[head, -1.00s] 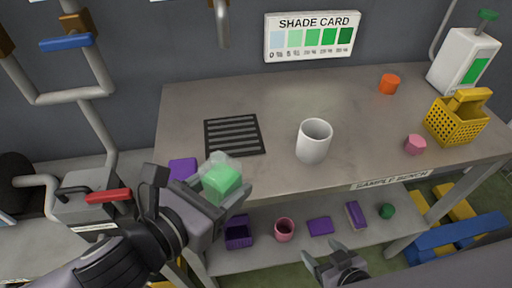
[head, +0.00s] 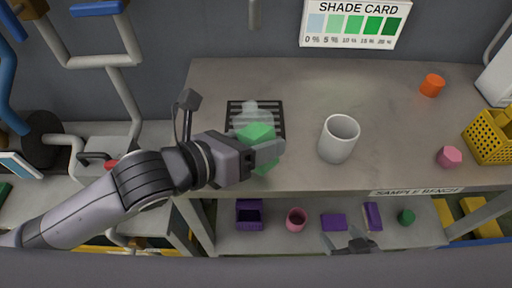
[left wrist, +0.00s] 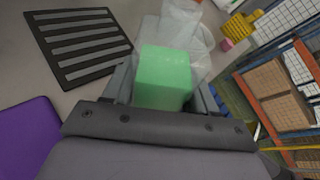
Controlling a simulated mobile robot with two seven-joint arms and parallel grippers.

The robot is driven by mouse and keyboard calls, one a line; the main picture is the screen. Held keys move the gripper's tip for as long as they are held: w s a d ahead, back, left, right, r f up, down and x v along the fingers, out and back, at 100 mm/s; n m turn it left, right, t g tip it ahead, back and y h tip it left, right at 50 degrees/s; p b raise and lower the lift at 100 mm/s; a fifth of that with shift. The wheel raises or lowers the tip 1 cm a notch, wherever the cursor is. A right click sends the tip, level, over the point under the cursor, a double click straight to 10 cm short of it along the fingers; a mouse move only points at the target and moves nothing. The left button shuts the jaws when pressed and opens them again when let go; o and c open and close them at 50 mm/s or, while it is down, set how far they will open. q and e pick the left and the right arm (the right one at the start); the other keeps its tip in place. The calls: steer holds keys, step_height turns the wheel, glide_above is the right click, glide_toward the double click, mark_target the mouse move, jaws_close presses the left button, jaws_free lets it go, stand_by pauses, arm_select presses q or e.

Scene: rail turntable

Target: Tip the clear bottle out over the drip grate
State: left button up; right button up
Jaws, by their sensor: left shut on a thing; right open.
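The clear bottle (head: 247,112) has green contents in its lower part and a clear upper part. My left gripper (head: 268,152) is shut on it, and the bottle looks close to upright. In the head view it overlaps the black slotted drip grate (head: 233,104) on the bench; its exact height above is hard to tell. In the left wrist view the bottle (left wrist: 183,30) is between the fingers, and the grate (left wrist: 82,46) lies to its left. My right gripper (head: 350,246) is open and empty low at the front, its lower part hidden.
A white mug (head: 337,142) stands right of the grate. A pink block (head: 450,157), orange cup (head: 432,85) and yellow basket (head: 488,141) are farther right on the bench (head: 300,80). A purple piece (left wrist: 25,138) shows in the left wrist view. Small objects sit on the lower shelf.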

mark_target(262, 110)
arm_select(q)
steer(key=shift+w+d+r+n+g+h, duration=0.15)
steer(key=shift+w+n+g, duration=0.2)
steer(key=shift+w+n, duration=0.3)
steer(key=shift+w+d+r+n+g+h, duration=0.15)
steer(key=shift+w+n+g, duration=0.2)
steer(key=shift+w+n, duration=0.25)
steer(key=w+n+g+p, duration=0.1)
steer(key=w+n+h, duration=0.1)
steer(key=w, duration=0.1)
steer(key=shift+r+n+g+p, duration=0.25)
steer(key=shift+r+g+p, duration=0.1)
steer(key=shift+g+p, duration=0.05)
steer(key=n+b, duration=0.1)
steer(key=n+g+h+b, duration=0.1)
steer(key=n+h+b, duration=0.1)
steer(key=n+b, duration=0.1)
steer(key=shift+s+d+r+g, duration=0.1)
steer(key=shift+s+r+g, duration=0.2)
steer(key=shift+g, duration=0.1)
steer(key=shift+r+n+h+b, duration=0.3)
steer(key=shift+n+h+b, duration=0.1)
steer(key=shift+n+h, duration=0.15)
steer(key=shift+r+n+g, duration=0.25)
steer(key=shift+n+g, duration=0.05)
steer(key=shift+n, duration=0.15)
